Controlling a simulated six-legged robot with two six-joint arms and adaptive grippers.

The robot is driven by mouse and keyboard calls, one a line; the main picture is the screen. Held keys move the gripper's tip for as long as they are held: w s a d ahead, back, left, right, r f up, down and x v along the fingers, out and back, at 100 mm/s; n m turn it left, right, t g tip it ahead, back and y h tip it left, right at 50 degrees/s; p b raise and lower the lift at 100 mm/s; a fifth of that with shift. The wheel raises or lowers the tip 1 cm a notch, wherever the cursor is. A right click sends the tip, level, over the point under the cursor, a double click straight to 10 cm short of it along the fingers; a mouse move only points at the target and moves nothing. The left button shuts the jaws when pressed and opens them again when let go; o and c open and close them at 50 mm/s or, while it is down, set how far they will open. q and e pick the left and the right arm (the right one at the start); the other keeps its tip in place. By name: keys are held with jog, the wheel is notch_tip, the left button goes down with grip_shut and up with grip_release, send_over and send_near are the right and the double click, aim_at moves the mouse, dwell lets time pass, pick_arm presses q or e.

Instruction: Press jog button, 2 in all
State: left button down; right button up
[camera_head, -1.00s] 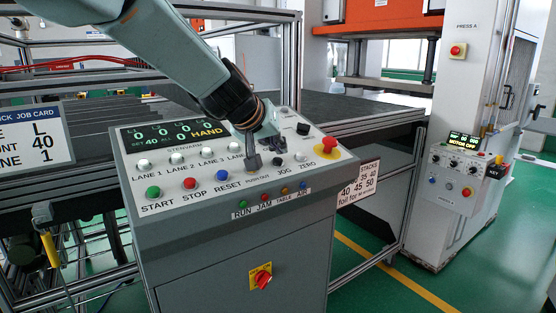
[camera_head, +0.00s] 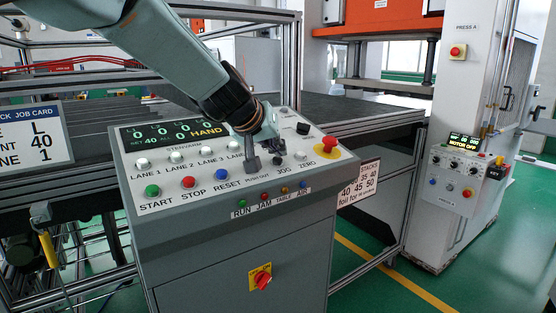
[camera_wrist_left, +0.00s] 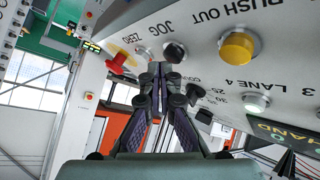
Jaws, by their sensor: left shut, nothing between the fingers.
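The black JOG button (camera_head: 277,161) is on the sloping top of the grey control panel (camera_head: 180,208), above its JOG label. It also shows in the left wrist view (camera_wrist_left: 174,52), with the fingertips close below it in the picture. My left gripper (camera_head: 253,166) is shut and empty, pointing down over the panel's right part. In the head view its fingers lie just left of the JOG button and hide the PUSH OUT button. That yellow button (camera_wrist_left: 238,48) shows in the wrist view. I cannot tell whether the fingertips touch the panel. My right gripper is not in view.
A white ZERO button (camera_wrist_left: 143,55) sits beside JOG. A red emergency stop (camera_head: 326,144) stands up at the panel's right. START (camera_head: 152,190), STOP (camera_head: 189,182) and RESET (camera_head: 222,174) line the front left. The display (camera_head: 175,133) reads HAND.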

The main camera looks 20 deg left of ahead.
pick_arm(q)
jog(key=shift+a+f+b, duration=0.15)
jog(key=shift+f+b, duration=0.3)
jog(key=shift+f, duration=0.05)
dwell(0.5)
jog(key=shift+r, duration=0.15)
jog(key=shift+d+r+p, duration=0.25)
jog(key=shift+r+p, duration=0.35)
jog(key=shift+r, duration=0.15)
jog(key=shift+s, duration=0.1)
jog(key=shift+d+r+p, duration=0.15)
jog(key=shift+r+p, duration=0.55)
jog(key=shift+r, duration=0.2)
jog(key=r, duration=0.1)
jog(key=r+p, duration=0.2)
jog(key=shift+s+d, duration=0.4)
jog(key=shift+f, duration=0.1)
